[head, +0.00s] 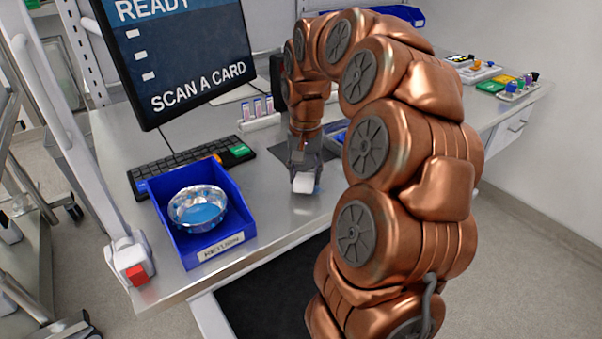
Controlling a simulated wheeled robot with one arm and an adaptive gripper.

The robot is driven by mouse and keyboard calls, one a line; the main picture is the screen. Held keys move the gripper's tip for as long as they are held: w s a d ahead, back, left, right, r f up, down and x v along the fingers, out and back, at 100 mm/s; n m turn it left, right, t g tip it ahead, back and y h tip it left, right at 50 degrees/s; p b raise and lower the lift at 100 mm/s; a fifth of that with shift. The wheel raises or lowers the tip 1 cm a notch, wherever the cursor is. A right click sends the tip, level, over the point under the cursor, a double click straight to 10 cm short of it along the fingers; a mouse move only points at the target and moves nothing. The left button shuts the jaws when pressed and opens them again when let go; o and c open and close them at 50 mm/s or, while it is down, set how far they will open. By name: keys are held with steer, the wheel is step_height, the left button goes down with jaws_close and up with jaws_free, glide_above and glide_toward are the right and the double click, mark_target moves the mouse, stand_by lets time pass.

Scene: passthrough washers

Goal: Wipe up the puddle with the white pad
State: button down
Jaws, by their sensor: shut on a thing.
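The white pad (303,183) is at the metal table's surface, to the right of the blue bin. My gripper (303,172) points down and is shut on the pad. A small patch of blue puddle (318,190) shows at the pad's right edge. The rest of the puddle, if any, is hidden by the pad and gripper. I cannot tell whether the pad presses on the table.
A blue bin (217,250) with a label holds a silver bowl (183,217) of blue liquid. A black keyboard (170,170) and monitor (180,50) stand behind it. A vial rack (260,121) is further back. The bench's front edge is close.

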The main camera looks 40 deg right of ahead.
mark_target(315, 196)
steer(key=shift+s+a+f+b, duration=0.1)
steer(key=shift+s+b, duration=0.4)
steer(key=shift+s, duration=0.55)
steer(key=shift+s+a+f+b, duration=0.1)
steer(key=shift+s+b, duration=0.4)
steer(key=shift+s, duration=0.5)
steer(key=shift+r, duration=0.1)
steer(key=shift+r+p, duration=0.9)
steer(key=shift+r, duration=2.1)
steer(key=shift+r+p, duration=0.4)
steer(key=shift+r, duration=1.05)
steer(key=shift+r, duration=0.1)
